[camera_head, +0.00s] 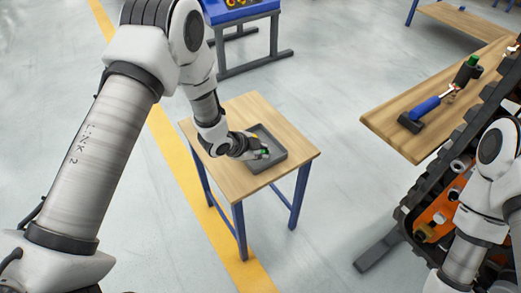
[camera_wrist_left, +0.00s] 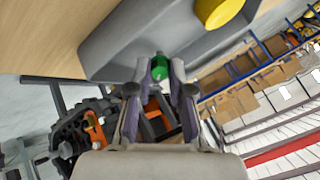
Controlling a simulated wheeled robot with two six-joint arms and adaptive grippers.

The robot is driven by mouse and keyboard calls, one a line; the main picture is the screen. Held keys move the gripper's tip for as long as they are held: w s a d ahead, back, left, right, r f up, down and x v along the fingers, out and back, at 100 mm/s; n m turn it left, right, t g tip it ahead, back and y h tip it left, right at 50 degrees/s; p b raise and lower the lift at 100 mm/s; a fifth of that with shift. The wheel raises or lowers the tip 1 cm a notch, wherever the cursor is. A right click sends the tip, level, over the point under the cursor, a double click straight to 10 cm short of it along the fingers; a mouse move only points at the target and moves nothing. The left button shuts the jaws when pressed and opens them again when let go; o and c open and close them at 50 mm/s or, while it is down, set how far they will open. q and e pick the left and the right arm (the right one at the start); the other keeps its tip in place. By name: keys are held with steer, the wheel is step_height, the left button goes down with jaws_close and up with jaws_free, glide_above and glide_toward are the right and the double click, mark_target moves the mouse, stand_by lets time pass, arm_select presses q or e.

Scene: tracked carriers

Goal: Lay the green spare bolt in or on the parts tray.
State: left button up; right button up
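The parts tray (camera_head: 283,159) is a dark grey, shallow, walled tray on a small wooden table. It also shows in the left wrist view (camera_wrist_left: 115,45). My left gripper (camera_head: 263,153) reaches over the tray from the left. The green spare bolt (camera_wrist_left: 160,66) sits between its two fingertips (camera_wrist_left: 160,75), which look closed on it. In the head view only a small green spot of the bolt (camera_head: 265,152) shows, at tray level. Whether the bolt touches the tray floor I cannot tell. My right gripper is not in view; only part of that arm shows.
A yellow round object (camera_wrist_left: 219,10) is at the tray in the wrist view. The small table (camera_head: 235,180) is otherwise bare. At right, a wooden bench (camera_head: 390,118) holds a blue-handled tool (camera_head: 425,107) and a black, green-topped item (camera_head: 467,72), beside a tracked carrier (camera_head: 432,213).

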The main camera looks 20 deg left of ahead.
arm_select(q)
steer(key=o, duration=0.4)
steer(key=shift+c, duration=0.2)
steer(key=v, duration=1.2)
